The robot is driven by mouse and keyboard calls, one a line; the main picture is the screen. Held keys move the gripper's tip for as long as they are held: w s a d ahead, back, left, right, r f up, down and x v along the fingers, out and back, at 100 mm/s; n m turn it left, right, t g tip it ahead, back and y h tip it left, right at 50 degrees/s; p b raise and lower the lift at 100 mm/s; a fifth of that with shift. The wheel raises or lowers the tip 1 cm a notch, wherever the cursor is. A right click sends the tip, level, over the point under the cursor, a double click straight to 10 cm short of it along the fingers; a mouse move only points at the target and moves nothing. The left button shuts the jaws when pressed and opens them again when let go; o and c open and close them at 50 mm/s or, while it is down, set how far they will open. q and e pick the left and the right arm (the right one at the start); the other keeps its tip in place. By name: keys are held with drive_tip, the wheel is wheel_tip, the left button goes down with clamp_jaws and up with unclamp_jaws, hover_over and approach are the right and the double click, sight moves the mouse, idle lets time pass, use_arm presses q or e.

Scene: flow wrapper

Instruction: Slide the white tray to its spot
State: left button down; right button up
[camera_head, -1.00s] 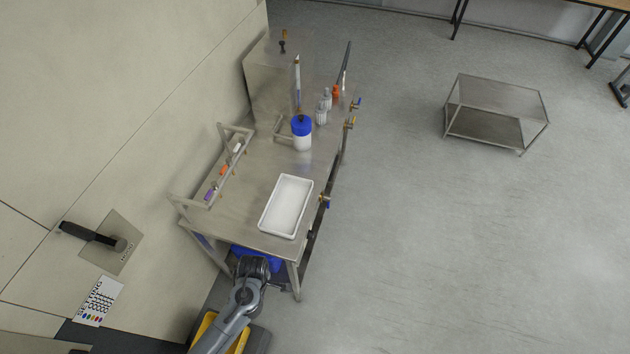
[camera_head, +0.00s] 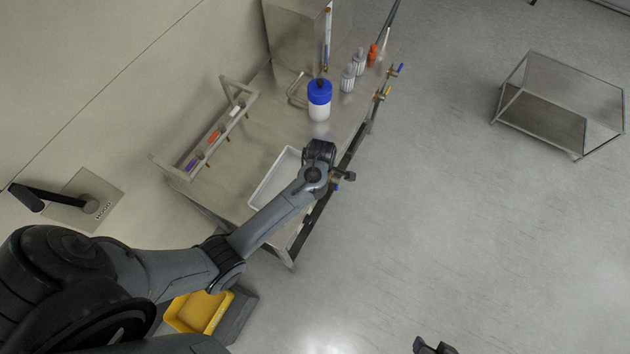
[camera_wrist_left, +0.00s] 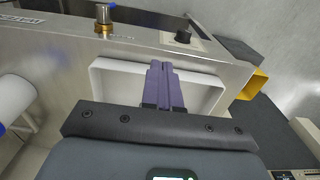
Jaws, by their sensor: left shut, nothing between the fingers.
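The white tray (camera_head: 273,183) lies on the near end of the steel table in the head view, partly hidden by my left arm. My left gripper (camera_wrist_left: 165,84) shows in the wrist view with its purple-grey fingers shut together and nothing between them. The fingers appear over the tray (camera_wrist_left: 115,82), whose rim shows on both sides of them. In the head view my left wrist is above the tray's right side, and its fingertips cannot be made out. I cannot tell whether they touch the tray. A dark part at the bottom edge may be my right gripper (camera_head: 433,347), mostly cut off.
A blue-lidded white bottle (camera_head: 319,101) stands beyond the tray, with smaller bottles (camera_head: 348,79) behind it. A low rack (camera_head: 213,135) runs along the table's left side. Valves (camera_head: 384,92) stick out from the right edge. The floor to the right is clear up to a steel cart (camera_head: 565,105).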

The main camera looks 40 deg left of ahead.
use_arm(q)
drive_tip(key=f, duration=0.3)
drive_tip(key=a+f, duration=0.1)
drive_tip(key=f, duration=0.2)
drive_tip(key=a+f, duration=0.1)
drive_tip(key=f, duration=0.2)
drive_tip(key=shift+s+a+f+b, duration=0.1)
drive_tip(key=shift+s+a+b, duration=0.15)
drive_tip(key=shift+b, duration=0.15)
drive_tip(key=shift+s+a, duration=0.1)
drive_tip(key=shift+a, duration=0.55)
use_arm(e)
drive_tip(key=shift+w+f, duration=0.2)
drive_tip(key=shift+w, duration=0.1)
